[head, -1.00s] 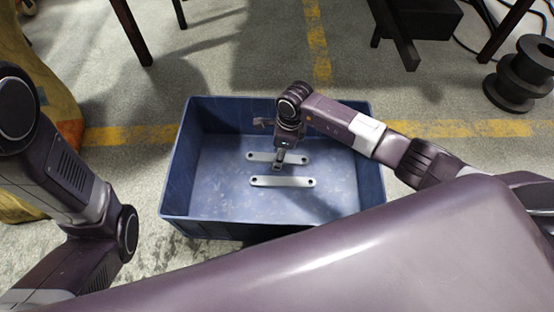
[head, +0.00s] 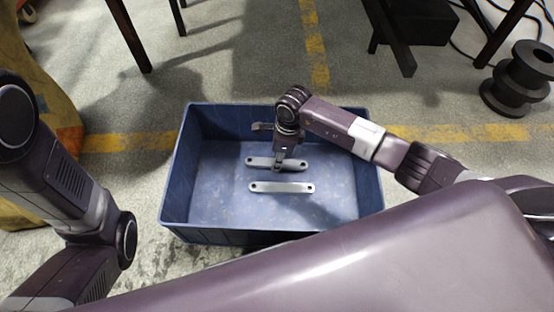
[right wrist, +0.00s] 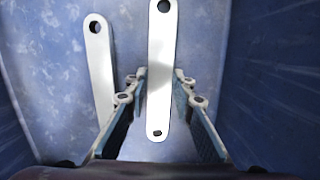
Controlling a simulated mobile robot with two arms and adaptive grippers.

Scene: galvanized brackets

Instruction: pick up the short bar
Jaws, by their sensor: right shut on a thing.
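Two flat pale metal bars with a hole at each end lie in the blue crate (head: 172,190), roughly parallel. The far bar (head: 295,164) and the near bar (head: 297,187) look close in length in the head view. My right gripper (head: 277,168) reaches down into the crate and is shut on the far bar, near its middle. In the right wrist view the held bar (right wrist: 161,75) runs between the two fingers, and the other bar (right wrist: 100,70) lies to its left. I cannot tell whether the held bar is clear of the crate floor. My left gripper is out of view.
The crate walls stand around the bars and my right gripper. A black spool (head: 519,78) stands on the floor at the right. Dark furniture legs (head: 130,38) are behind the crate. A yellow cover (head: 30,125) is at the left.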

